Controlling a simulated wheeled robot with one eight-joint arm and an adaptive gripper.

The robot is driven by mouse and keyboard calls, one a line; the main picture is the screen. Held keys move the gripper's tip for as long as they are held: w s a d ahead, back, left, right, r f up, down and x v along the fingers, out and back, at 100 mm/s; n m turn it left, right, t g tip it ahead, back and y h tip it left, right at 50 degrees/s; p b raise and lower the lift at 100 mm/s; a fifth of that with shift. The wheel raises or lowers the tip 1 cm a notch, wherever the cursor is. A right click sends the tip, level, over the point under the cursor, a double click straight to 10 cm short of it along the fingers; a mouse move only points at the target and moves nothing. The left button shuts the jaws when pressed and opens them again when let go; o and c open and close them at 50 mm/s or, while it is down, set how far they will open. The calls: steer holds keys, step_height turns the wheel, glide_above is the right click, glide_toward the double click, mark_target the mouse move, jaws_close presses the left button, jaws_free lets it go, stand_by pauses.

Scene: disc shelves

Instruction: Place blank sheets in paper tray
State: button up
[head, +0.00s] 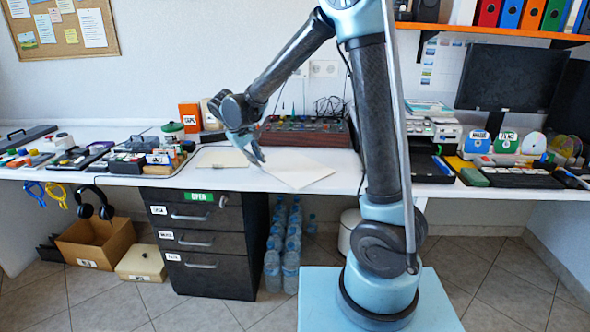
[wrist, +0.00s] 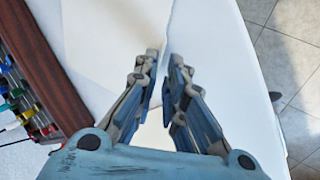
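White blank sheets (head: 300,174) lie on the desk near its front edge, right of my gripper (head: 258,156). In the wrist view, pale paper (wrist: 105,45) fills the area ahead, and one edge runs down toward the gap between my fingertips. My gripper (wrist: 165,58) points down at the sheets' left end; its fingertips are close together with a narrow gap between them. I see nothing clearly held, and cannot tell whether the tips touch the paper. A white printer (head: 432,124) stands behind my arm at right; I cannot make out a paper tray for certain.
A cream pad (head: 222,158) lies left of my gripper. A wood-sided control panel (head: 305,132) stands behind the sheets, and shows at left in the wrist view (wrist: 45,75). A black monitor (head: 510,78) is at right. Black drawers (head: 205,245) and bottles (head: 283,245) are below the desk.

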mark_target(262, 167)
steer(key=shift+x, duration=1.75)
steer(key=shift+s, duration=0.1)
jaws_close()
